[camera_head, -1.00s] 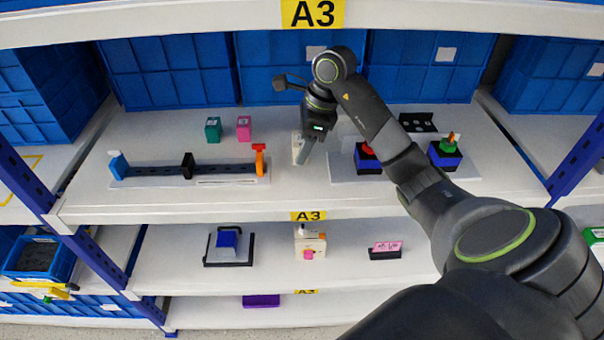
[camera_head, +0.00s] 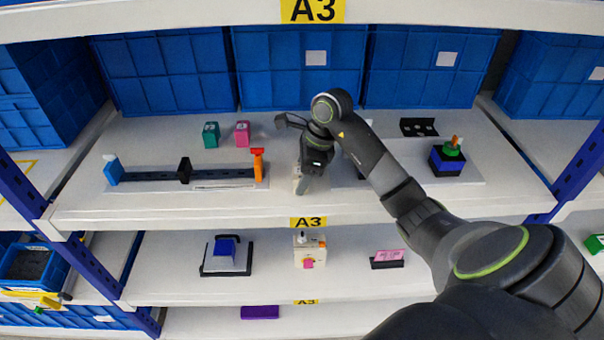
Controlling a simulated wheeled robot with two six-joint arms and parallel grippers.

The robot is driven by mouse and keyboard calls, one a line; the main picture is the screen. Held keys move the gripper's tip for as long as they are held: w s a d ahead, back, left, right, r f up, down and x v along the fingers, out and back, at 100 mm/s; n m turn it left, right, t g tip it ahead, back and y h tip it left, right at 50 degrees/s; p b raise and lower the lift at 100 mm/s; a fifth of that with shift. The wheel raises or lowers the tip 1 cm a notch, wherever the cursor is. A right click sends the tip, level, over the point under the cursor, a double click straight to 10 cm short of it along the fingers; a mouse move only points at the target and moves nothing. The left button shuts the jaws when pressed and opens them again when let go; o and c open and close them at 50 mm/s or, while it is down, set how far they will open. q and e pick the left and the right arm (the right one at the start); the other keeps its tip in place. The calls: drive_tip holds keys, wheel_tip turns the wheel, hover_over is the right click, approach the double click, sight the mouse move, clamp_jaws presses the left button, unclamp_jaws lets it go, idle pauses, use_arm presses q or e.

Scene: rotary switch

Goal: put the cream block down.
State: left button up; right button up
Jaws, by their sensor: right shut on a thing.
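The cream block (camera_head: 297,178) is in my right gripper (camera_head: 303,184), low over the upper shelf (camera_head: 240,212), right of the orange-ended rail. The finger covers much of the block, and I cannot tell whether its underside touches the shelf. My right arm comes in from the lower right. My left gripper is not in view.
A teal block (camera_head: 211,134) and a pink block (camera_head: 242,132) stand behind the black rail (camera_head: 215,174). A blue block with a green top (camera_head: 448,160) stands on a pale plate at right. Shelf between rail and gripper is bare.

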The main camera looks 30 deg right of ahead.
drive_tip(key=shift+f, duration=0.2)
drive_tip(key=o, duration=1.2)
drive_tip(key=shift+r, duration=0.1)
drive_tip(key=shift+c, duration=0.2)
drive_tip(key=shift+r, duration=0.25)
drive_tip(key=b+v, duration=0.1)
drive_tip(key=v, duration=0.3)
drive_tip(key=shift+d+b, duration=0.2)
drive_tip(key=shift+b, duration=0.1)
drive_tip(key=p+v, duration=0.3)
drive_tip(key=v, duration=0.4)
drive_tip(key=shift+r, duration=0.4)
drive_tip(key=shift+f, duration=0.1)
